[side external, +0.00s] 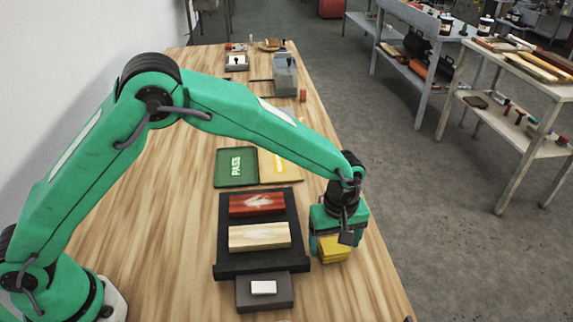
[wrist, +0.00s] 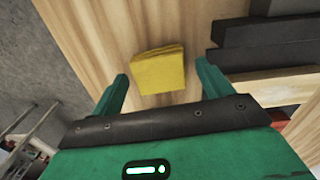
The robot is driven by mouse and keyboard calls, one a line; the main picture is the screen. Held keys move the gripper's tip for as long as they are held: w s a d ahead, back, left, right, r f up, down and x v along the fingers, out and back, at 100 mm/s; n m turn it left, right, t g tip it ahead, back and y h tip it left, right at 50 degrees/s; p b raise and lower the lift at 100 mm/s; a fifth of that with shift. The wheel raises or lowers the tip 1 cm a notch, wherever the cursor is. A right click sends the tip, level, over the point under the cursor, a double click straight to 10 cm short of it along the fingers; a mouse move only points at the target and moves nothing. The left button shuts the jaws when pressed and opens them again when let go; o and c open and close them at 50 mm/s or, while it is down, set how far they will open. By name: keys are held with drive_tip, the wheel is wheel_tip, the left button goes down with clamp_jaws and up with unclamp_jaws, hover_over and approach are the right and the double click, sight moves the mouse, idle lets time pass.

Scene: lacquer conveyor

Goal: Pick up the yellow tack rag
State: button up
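The yellow tack rag (side external: 333,250) lies on the wooden bench near its right edge, to the right of the black tray. It is a folded yellow block in the wrist view (wrist: 159,70), lying beyond the fingertips and roughly between their lines. My gripper (side external: 337,236) is right over the rag in the side view, and its body hides part of the rag. In the wrist view my gripper (wrist: 160,82) has its two green fingers spread wide with nothing between them touching the rag. Whether the fingertips reach down to the rag's height is hard to tell.
A black tray (side external: 305,225) holds a red block (side external: 256,205) and a pale wood block (side external: 259,236). A grey block (side external: 246,296) with a white piece is in front. A green PASS tray (side external: 236,180) and a yellow tray (side external: 287,178) lie behind. The left bench is clear.

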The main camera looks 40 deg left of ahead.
sight(335, 248)
drive_tip(key=c, duration=0.9)
drive_tip(key=shift+r, duration=0.15)
drive_tip(key=shift+r, duration=0.55)
drive_tip(key=r, duration=0.3)
drive_tip(key=shift+s+d+r, duration=0.1)
drive_tip(key=shift+s+d, duration=0.1)
drive_tip(key=shift+s, duration=0.1)
drive_tip(key=s+d+r, duration=0.1)
drive_tip(key=s+r, duration=0.1)
drive_tip(key=s, duration=0.1)
drive_tip(key=s+d+r, duration=0.2)
drive_tip(key=s, duration=0.1)
drive_tip(key=s+d+r, duration=0.2)
drive_tip(key=s, duration=0.2)
drive_tip(key=shift+r, duration=0.2)
